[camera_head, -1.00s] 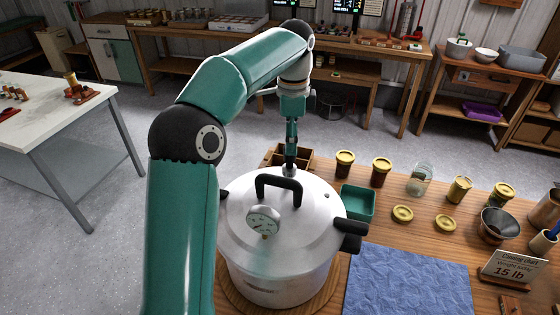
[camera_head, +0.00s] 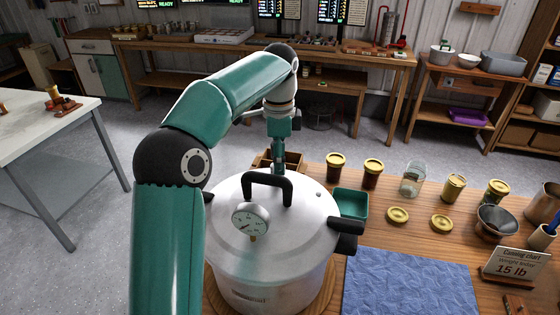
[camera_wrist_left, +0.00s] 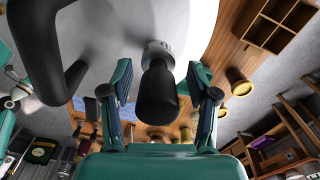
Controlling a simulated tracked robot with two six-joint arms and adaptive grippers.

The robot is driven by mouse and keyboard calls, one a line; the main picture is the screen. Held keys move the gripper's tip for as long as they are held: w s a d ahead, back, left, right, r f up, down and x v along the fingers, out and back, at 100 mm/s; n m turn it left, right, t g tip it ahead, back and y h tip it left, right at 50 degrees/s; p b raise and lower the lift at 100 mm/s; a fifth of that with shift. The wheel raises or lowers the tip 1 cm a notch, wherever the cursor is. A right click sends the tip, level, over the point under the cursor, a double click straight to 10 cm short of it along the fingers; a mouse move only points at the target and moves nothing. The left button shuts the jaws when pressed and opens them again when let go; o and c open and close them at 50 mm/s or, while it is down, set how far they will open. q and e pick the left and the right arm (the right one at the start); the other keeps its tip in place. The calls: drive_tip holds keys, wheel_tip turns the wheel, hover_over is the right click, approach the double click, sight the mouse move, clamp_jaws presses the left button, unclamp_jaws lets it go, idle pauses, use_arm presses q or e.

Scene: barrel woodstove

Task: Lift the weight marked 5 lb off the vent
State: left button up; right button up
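The silver pressure canner (camera_head: 268,270) stands on a round wooden board, with a black lid handle and a dial gauge (camera_head: 250,222) on its lid. My left gripper (camera_head: 279,165) points down at the far side of the lid, behind the handle. In the left wrist view, a weight with a black knob (camera_wrist_left: 157,98) and silver collar (camera_wrist_left: 158,50) stands on the lid between the fingers of that gripper (camera_wrist_left: 160,75). The fingers are open, with a visible gap on each side of the knob. No marking on the weight is readable. My right gripper is out of view.
The lid handle (camera_wrist_left: 40,60) is close beside the left gripper. Behind the canner is a compartmented wooden box (camera_wrist_left: 268,32). To the right are a green tray (camera_head: 351,204), several jars, loose lids, a blue cloth (camera_head: 410,285) and a sign reading 15 lb (camera_head: 514,265).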

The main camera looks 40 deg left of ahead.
use_arm(q)
clamp_jaws()
drive_tip(key=shift+s+r+p, duration=0.15)
drive_tip(key=shift+r+p, duration=0.35)
drive_tip(key=shift+p, duration=0.1)
idle(0.3)
drive_tip(key=shift+r+p, duration=0.65)
drive_tip(key=shift+p, duration=0.05)
idle(0.7)
drive_tip(key=shift+r+p, duration=1.4)
drive_tip(key=shift+p, duration=0.1)
drive_tip(key=shift+r, duration=1.45)
